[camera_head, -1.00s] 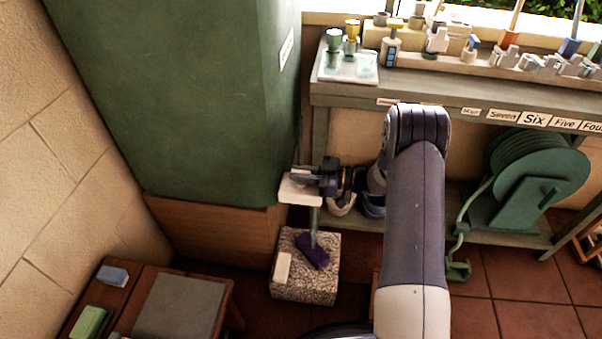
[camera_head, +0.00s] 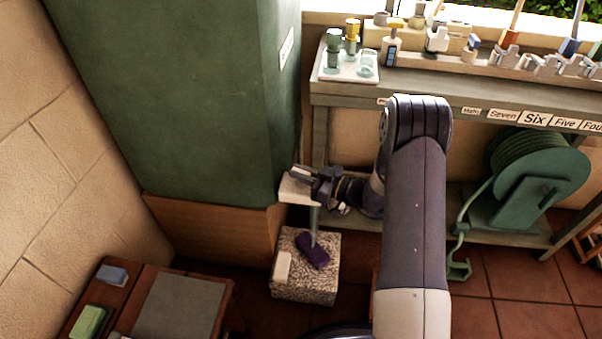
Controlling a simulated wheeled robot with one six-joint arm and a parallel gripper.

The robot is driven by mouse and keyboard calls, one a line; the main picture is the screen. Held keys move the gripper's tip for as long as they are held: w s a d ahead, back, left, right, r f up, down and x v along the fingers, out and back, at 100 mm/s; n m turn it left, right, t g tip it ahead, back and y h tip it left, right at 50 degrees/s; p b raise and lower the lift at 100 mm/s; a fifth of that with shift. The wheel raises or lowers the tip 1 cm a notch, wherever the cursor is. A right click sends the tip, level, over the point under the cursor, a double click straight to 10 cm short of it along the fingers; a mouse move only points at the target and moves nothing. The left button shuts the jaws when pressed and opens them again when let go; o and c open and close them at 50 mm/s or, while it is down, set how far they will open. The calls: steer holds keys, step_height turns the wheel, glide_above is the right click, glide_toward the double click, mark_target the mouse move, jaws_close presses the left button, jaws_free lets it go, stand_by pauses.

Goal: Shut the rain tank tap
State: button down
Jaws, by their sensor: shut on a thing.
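The green rain tank (camera_head: 180,100) stands on a wooden base at the left. Its tap (camera_head: 294,191) shows as a pale block at the tank's lower right corner. A thin, pale grey vertical strip (camera_head: 315,217) hangs below the tap down to a purple thing; I cannot tell whether it is running water or a spout. My gripper (camera_head: 303,174) is at the top of the tap, its fingers pointing left and slightly up. It is shut on the tap handle, which the fingers mostly hide.
Below the tap, a speckled stone block (camera_head: 292,295) bears a purple thing (camera_head: 313,251) and a cream bar (camera_head: 282,266). A bench (camera_head: 420,87) stands behind my arm, with a green hose reel (camera_head: 535,180) at right. A low wooden table (camera_head: 217,295) is at lower left.

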steer(key=m+t+h+b, duration=0.2)
steer(key=m+t+h, duration=0.1)
steer(key=m+t+h+b, duration=0.1)
steer(key=t, duration=0.1)
steer(key=shift+s+a+f+h+b, duration=0.1)
steer(key=shift+f+h+b, duration=0.15)
steer(key=shift+h+b, duration=0.05)
steer(key=m+t+h+b, duration=0.1)
steer(key=m+h+b, duration=0.1)
steer(key=h, duration=0.1)
steer(key=m+t+h+b, duration=0.2)
steer(key=m+h+b, duration=0.1)
steer(key=shift+h, duration=0.3)
steer(key=m+h+b, duration=0.1)
steer(key=h, duration=0.1)
steer(key=m+t+h+b, duration=0.1)
steer(key=m+h, duration=0.1)
steer(key=shift+r, duration=0.15)
steer(key=shift+r+m+h+b, duration=0.1)
steer(key=shift+m+h+b, duration=0.25)
steer(key=shift+m+h, duration=1.05)
steer(key=shift+r+h, duration=0.1)
steer(key=shift+h, duration=0.6)
steer(key=c, duration=1.4)
jaws_free()
